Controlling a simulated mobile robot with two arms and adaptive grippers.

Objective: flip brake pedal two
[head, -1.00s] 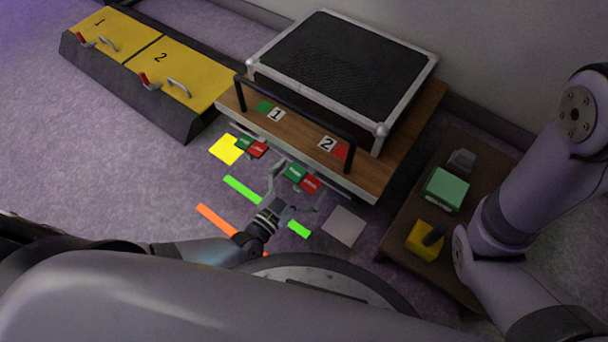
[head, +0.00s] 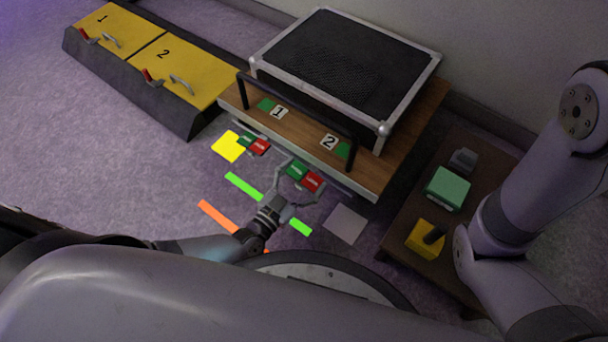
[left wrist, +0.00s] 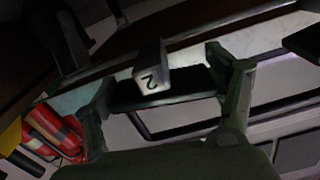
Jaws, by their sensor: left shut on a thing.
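Brake pedal two (head: 304,177), with a green half and a red half, sits at the cart's front edge below the "2" label (head: 328,142). My left gripper (head: 299,190) is at this pedal, with one finger on each side. In the left wrist view a dark plate (left wrist: 170,98) spans between the fingers (left wrist: 162,98), below a block marked 2 (left wrist: 150,79). The gripper is shut on the pedal. The marker beside the "2" label (head: 343,151) is green. My right gripper is not in view.
Pedal one (head: 253,143), also green and red, is left along the same edge. The cart (head: 383,175) carries a black case (head: 345,60) behind a dark handle bar (head: 300,112). A side table (head: 395,240) stands right. Yellow numbered boxes (head: 185,70) stand far left.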

